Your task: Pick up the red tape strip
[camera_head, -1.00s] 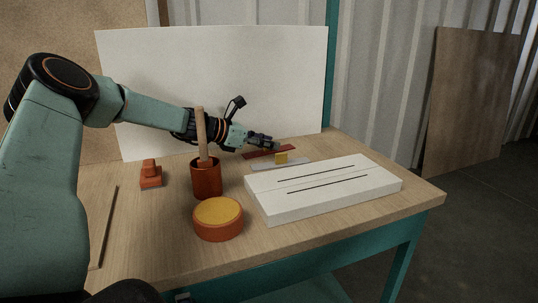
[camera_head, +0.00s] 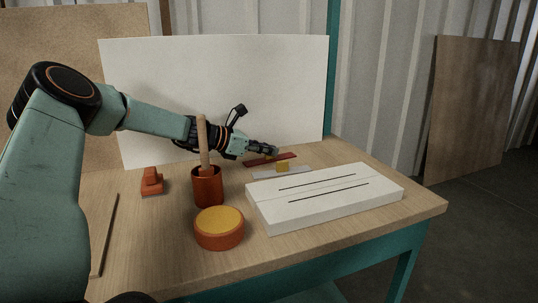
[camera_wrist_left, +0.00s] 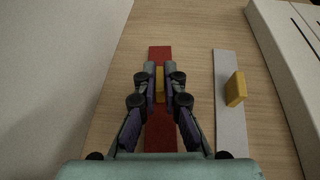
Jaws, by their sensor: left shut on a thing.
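The red tape strip (camera_head: 285,157) lies near the back of the table, in front of the white panel. In the left wrist view it runs lengthwise under the fingers (camera_wrist_left: 160,53), with a yellow tab (camera_wrist_left: 160,84) standing on it. My left gripper (camera_head: 276,150) is over the strip. In the left wrist view its fingers (camera_wrist_left: 160,86) are shut on the yellow tab from both sides. The fingers hide part of the strip. I cannot tell whether the strip is clear of the table. My right gripper is not in view.
A grey strip (camera_head: 265,175) with a yellow tab lies beside the red one. A white slotted block (camera_head: 325,197) is to its right. An orange pot (camera_head: 208,190) with a wooden handle, a round yellow-topped tin (camera_head: 219,228) and an orange block (camera_head: 152,182) stand nearer. A white panel (camera_head: 215,90) stands behind.

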